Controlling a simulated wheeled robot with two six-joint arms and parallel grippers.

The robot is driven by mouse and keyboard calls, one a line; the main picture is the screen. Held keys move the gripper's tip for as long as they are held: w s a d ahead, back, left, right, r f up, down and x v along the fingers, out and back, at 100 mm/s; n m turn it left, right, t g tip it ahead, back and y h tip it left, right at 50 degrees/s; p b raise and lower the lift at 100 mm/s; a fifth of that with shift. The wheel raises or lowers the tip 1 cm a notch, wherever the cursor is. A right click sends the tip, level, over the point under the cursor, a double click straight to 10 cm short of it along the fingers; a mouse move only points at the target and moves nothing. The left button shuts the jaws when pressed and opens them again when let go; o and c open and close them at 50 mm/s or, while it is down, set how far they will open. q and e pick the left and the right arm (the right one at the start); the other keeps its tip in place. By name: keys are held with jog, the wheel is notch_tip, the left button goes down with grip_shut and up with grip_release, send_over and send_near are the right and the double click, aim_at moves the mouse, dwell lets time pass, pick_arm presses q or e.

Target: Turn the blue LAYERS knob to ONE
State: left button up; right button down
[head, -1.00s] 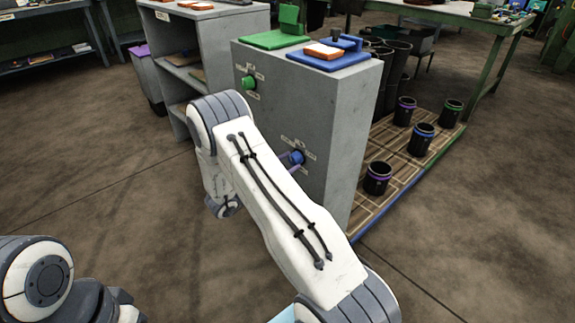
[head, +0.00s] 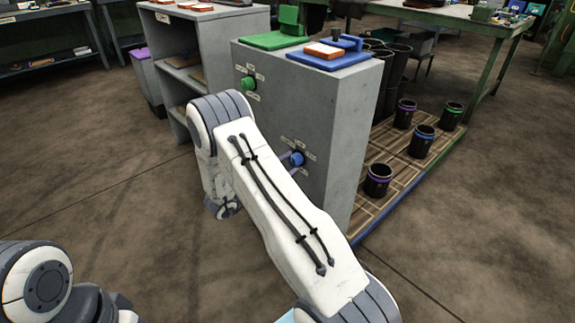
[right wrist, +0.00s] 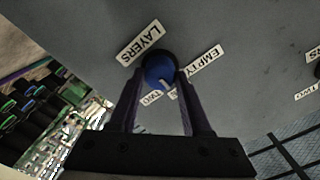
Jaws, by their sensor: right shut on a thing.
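The blue LAYERS knob (head: 296,158) sits on the front of the grey cabinet, partly covered by my right gripper (head: 291,163). In the right wrist view the knob (right wrist: 158,68) lies between the two fingers of my right gripper (right wrist: 160,80), which is shut on it. A pale mark on the knob points down and slightly right in that view, near a mostly hidden label. The LAYERS label (right wrist: 141,42), EMPTY label (right wrist: 203,62) and TWO label (right wrist: 152,97) surround it. My left gripper is out of view.
A green knob (head: 249,83) is higher on the same cabinet (head: 315,105). Green (head: 272,40) and blue (head: 328,60) trays lie on top. A slatted pallet (head: 391,200) with several black cups stands to the right. Floor in front is open.

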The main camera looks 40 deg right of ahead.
jog(key=shift+c, duration=1.8)
grip_release()
jog(key=a+p, duration=0.2)
jog(key=a, duration=0.8)
jog(key=shift+s+a, duration=0.25)
jog(key=shift+s, duration=0.15)
